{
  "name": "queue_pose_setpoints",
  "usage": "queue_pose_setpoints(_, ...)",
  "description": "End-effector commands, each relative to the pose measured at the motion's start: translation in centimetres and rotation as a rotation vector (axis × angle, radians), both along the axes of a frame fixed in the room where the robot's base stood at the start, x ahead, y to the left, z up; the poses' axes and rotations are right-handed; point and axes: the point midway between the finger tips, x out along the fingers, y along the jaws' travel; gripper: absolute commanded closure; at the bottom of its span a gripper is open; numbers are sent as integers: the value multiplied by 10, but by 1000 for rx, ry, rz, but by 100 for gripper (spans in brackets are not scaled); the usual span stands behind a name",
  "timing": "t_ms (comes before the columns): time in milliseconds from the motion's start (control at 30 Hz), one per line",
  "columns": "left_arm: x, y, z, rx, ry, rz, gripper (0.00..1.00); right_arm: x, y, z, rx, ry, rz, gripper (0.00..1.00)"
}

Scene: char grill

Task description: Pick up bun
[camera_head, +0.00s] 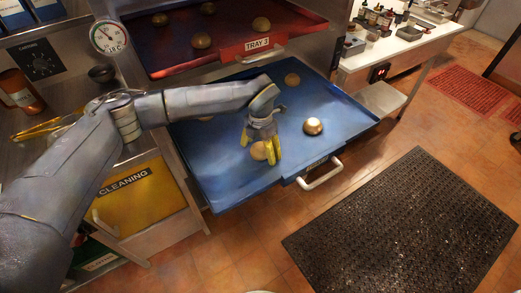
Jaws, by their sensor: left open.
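My left gripper (262,152) points down over the blue tray (225,187), which is pulled out with its white handle toward the floor. The gripper is open, with its yellow fingers by a bun (259,151) near the middle of the tray; the fingers partly hide this bun. I cannot tell whether they touch it. Another shiny brown bun (313,126) lies to the right on the same tray. A darker bun (292,79) lies near the back. Part of a bun (206,118) shows beside my left arm. My right gripper is not in view.
A red tray (285,30) labelled "TRAY 3" holds several buns above the blue tray. A counter (400,45) with small jars stands at the upper right. A yellow "CLEANING" bin (140,200) is at the lower left. A black mat (400,225) lies on open floor.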

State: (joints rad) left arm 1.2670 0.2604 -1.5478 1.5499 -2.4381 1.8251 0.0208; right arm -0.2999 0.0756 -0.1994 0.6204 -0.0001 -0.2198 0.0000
Motion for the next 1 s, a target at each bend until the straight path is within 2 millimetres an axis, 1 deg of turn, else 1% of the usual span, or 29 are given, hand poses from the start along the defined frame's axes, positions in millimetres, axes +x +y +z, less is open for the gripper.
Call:
queue_pose_setpoints(167, 0, 0, 0, 0, 0, 0, 14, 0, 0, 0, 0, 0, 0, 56)
queue_pose_setpoints(667, 0, 0, 0, 1, 1, 0, 72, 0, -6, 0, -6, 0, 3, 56)
queue_pose_setpoints(1000, 0, 0, 3, 0, 0, 0, 73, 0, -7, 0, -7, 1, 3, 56)
